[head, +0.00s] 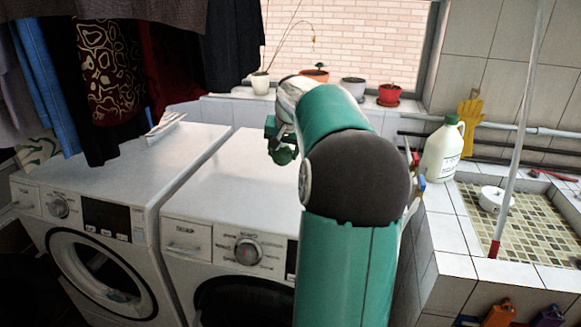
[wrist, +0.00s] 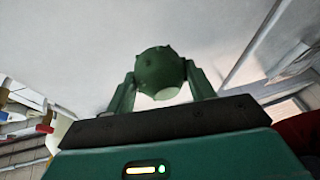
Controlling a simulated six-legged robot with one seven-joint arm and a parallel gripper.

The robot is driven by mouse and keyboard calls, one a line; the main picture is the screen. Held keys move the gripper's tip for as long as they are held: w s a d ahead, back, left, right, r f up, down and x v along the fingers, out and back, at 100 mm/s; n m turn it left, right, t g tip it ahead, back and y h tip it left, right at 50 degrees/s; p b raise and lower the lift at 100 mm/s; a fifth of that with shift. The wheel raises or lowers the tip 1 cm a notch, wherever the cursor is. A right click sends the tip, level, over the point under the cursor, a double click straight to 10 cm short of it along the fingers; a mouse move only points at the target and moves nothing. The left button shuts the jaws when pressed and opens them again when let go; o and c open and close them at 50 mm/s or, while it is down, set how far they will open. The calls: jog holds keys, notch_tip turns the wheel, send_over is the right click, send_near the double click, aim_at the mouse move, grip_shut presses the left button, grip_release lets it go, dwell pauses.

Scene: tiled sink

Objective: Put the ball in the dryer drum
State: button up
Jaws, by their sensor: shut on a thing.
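My gripper (head: 281,140) is above the white tops of the two front-loading machines, towards the back. In the wrist view its two green fingers (wrist: 160,80) are shut on a dark green knobbly ball (wrist: 160,68), one finger on each side. In the head view the ball is small and hard to tell from the green gripper. The left machine (head: 110,190) has a round door (head: 75,262) on its front. The right machine (head: 225,180) has a dark round front (head: 245,305), partly cut off and partly behind my arm. I cannot tell which is the dryer.
Clothes (head: 110,70) hang above the left machine. Potted plants (head: 388,95) line the window ledge. A white jug (head: 442,150) and a tiled sink (head: 490,225) with an upright pole (head: 518,130) are on the right. The machine tops are mostly clear.

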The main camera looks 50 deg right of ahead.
jog(key=w+d+f, duration=0.1)
jog(key=d+f, duration=0.1)
jog(key=d, duration=0.1)
jog(key=w+d+f, duration=0.2)
jog(key=d+f, duration=0.1)
jog(key=w+d+f, duration=0.1)
jog(key=d+f, duration=0.2)
jog(key=shift+w+d, duration=0.25)
jog(key=shift+w, duration=0.15)
jog(key=shift+w+d+f, duration=0.1)
jog(key=shift+w+f, duration=0.05)
jog(key=shift+f, duration=0.1)
jog(key=shift+d+f, duration=0.2)
jog(key=shift+f, duration=1.5)
jog(key=shift+f, duration=0.2)
jog(key=o, duration=1.1)
jog(key=shift+r, duration=0.1)
